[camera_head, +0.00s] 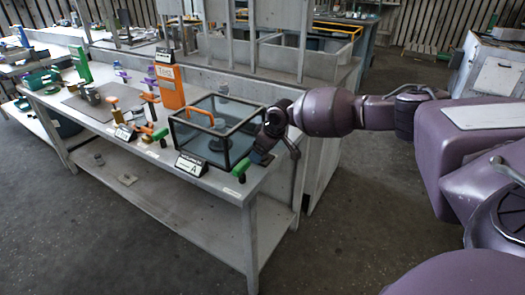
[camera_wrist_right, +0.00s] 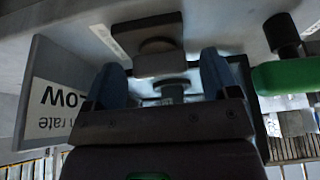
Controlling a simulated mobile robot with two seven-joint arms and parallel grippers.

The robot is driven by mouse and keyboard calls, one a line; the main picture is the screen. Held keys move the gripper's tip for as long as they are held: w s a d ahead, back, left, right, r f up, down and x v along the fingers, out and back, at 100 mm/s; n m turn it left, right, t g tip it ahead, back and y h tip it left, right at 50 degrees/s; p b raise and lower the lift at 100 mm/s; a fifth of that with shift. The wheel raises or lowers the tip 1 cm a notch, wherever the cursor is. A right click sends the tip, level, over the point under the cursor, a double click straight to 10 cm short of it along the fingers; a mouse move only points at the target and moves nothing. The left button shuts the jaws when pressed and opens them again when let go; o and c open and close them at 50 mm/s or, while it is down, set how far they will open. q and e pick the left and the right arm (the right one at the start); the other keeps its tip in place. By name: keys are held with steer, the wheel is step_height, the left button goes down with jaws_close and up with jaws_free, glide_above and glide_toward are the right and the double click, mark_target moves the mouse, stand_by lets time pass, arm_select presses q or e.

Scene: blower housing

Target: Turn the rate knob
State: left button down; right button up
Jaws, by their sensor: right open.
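My right gripper (camera_wrist_right: 163,78) is open in the right wrist view, its two blue fingertips spread apart. Between and just beyond them is a grey fitting (camera_wrist_right: 150,62) with a block and round parts, apparently the rate knob. Whether the fingers touch it I cannot tell. A white sign (camera_wrist_right: 55,108) left of the fingers shows "rate" and "OW" upside down. In the head view my right arm reaches in from the right, its dark wrist (camera_head: 275,120) by the right end of a glass case; the fingertips and knob are not clear there. My left gripper is not in view.
The black-framed glass case (camera_head: 212,150) stands at the bench's right end. A green handle (camera_head: 240,168) sits at its front edge; a green handle (camera_wrist_right: 285,77) also lies close right of the fingers in the wrist view. An orange panel (camera_head: 170,85) and several fixtures stand farther left.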

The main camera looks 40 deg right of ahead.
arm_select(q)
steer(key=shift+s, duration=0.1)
arm_select(e)
steer(key=c, duration=0.9)
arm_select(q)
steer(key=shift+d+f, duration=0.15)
